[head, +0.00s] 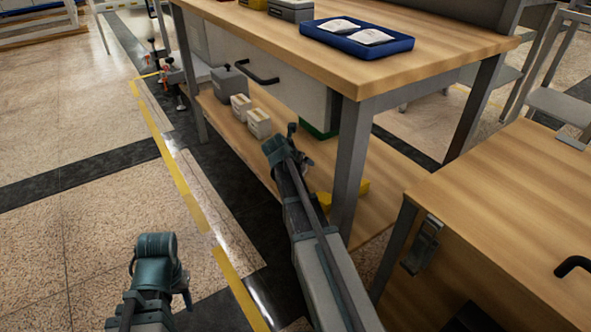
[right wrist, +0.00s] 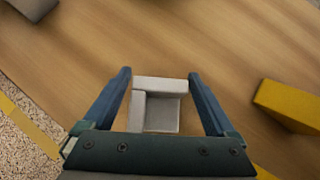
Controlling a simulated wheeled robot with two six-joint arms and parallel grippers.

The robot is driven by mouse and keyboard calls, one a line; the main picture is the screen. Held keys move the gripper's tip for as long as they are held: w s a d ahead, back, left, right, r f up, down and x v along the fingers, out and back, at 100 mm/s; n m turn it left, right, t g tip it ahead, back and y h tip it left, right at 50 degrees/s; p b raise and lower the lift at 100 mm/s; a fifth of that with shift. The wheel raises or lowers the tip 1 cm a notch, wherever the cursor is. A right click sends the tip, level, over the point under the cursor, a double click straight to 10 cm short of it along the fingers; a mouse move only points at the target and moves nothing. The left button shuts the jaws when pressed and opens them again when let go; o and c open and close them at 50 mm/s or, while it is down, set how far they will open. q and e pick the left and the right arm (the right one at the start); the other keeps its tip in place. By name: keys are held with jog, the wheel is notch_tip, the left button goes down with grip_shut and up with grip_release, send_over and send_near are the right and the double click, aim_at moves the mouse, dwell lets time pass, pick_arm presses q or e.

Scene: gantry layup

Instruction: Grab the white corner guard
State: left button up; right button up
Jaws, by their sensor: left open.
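In the head view my right gripper (head: 288,140) reaches in at the lower shelf under the workbench, and the guard cannot be made out there. My left gripper (head: 155,258) is open and empty, low at the left over the floor.
Two small pale boxes (head: 258,123) and a grey container (head: 229,82) stand on the lower shelf (head: 215,118). A yellow block (right wrist: 290,106) lies right of the guard. The bench leg (head: 350,165) rises close beside my right arm. A wooden cabinet (head: 510,200) stands at the right.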

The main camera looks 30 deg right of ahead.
jog(key=c, duration=1)
jog(key=shift+r, duration=0.1)
notch_tip(320, 180, up, 3)
jog(key=p, duration=0.3)
jog(key=shift+f, duration=0.2)
jog(key=shift+r+p, duration=0.45)
jog(key=shift+r, duration=0.05)
jog(key=s+a, duration=0.2)
jog(key=s, duration=0.2)
jog(key=s+a, duration=0.2)
jog(key=s, duration=0.3)
jog(key=s+a+r+p, duration=0.1)
jog(key=s+a, duration=0.1)
jog(key=s, duration=0.3)
jog(key=shift+a, duration=0.4)
jog(key=shift+s+a, duration=0.2)
jog(key=shift+s, duration=0.05)
